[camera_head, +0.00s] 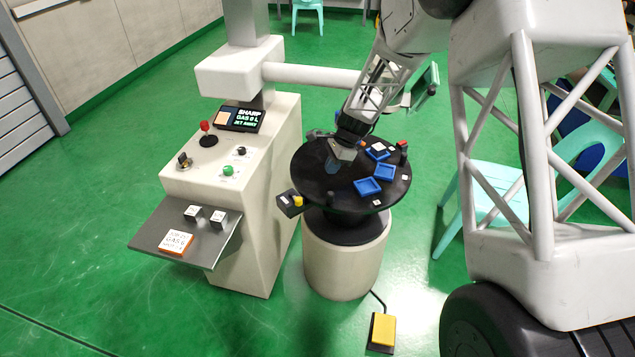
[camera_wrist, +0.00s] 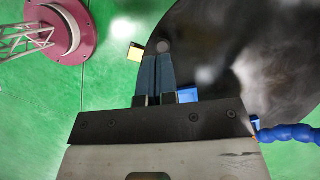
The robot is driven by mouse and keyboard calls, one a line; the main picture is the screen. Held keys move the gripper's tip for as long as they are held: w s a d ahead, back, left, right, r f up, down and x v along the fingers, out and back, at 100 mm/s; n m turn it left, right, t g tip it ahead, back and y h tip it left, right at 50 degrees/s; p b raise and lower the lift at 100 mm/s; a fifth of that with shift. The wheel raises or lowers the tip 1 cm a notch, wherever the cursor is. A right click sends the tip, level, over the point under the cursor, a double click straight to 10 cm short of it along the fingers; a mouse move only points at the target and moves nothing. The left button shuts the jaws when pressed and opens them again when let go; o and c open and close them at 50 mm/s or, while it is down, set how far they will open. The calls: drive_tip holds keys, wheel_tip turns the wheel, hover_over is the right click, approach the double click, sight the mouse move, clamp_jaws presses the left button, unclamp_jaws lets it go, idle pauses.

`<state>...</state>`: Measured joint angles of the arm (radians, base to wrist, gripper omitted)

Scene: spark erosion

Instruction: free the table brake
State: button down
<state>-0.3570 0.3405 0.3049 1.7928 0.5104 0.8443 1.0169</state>
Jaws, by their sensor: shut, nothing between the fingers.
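The round black table (camera_head: 345,204) stands on a cream pedestal. A small black block with a yellow knob (camera_head: 298,201) juts from its left rim; a yellow piece (camera_wrist: 136,52) shows beside the rim in the wrist view. I cannot tell for sure which part is the brake. A short dark peg (camera_head: 329,196) stands near the table's front edge. My gripper (camera_head: 331,174) is over the left half of the table, pointing down, shut and empty. In the wrist view its fingertips (camera_wrist: 160,56) overlap a round dark peg top (camera_wrist: 162,46); contact cannot be told.
Blue trays (camera_head: 368,187) and a red-topped black post (camera_head: 402,147) are on the table's right. A control console (camera_head: 230,190) with knobs and a display stands left. A yellow foot pedal (camera_head: 382,330) lies on the floor. A blue hose (camera_wrist: 290,133) shows in the wrist view.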

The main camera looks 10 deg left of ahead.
drive_tip(key=x, duration=1)
drive_tip(key=shift+s+a+r, duration=0.1)
drive_tip(key=shift+s+a, duration=0.45)
drive_tip(key=shift+a, duration=0.25)
drive_tip(key=shift+s+a, duration=0.5)
drive_tip(key=shift+a, duration=0.35)
